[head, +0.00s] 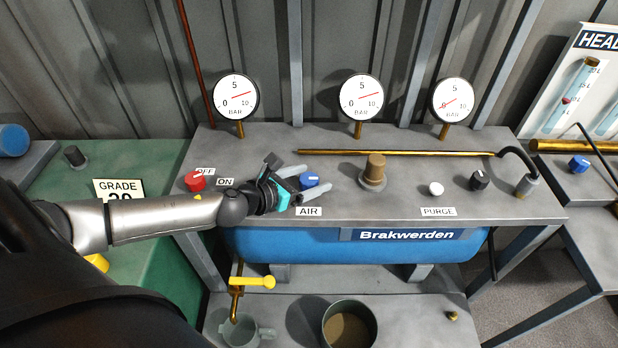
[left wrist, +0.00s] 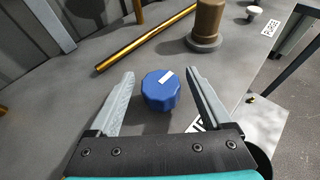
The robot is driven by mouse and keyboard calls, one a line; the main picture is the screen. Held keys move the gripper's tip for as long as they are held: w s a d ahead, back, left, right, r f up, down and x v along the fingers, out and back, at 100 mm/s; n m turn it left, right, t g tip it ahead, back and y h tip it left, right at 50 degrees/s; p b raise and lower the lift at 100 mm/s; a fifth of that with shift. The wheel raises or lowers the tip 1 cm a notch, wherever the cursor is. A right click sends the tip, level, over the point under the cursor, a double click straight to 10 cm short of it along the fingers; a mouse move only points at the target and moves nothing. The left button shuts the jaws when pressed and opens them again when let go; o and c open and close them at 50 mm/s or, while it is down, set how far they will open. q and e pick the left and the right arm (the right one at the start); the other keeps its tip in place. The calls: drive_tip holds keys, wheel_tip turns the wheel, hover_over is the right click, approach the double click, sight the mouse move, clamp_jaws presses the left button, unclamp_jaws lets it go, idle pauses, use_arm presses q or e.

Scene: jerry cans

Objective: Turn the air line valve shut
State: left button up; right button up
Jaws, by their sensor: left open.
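The air line valve is a blue faceted knob (head: 309,180) on the grey bench top, just above the AIR label (head: 309,211) in the head view. In the left wrist view the blue knob (left wrist: 160,90) carries a white mark on its top, slanting up to the right. My left gripper (head: 308,182) is open, with one finger on each side of the knob. In the left wrist view there are gaps between the knob and both fingers (left wrist: 160,88), so they do not appear to touch it. My right gripper is not in view.
A red knob (head: 195,181) with OFF and ON labels stands left of my wrist. A brown cylinder (head: 374,171), a white button (head: 436,188) and a black knob (head: 479,180) stand to the right. A brass rod (head: 400,153) runs behind. Three gauges line the back.

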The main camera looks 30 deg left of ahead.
use_arm(q)
clamp_jaws()
idle(0.7)
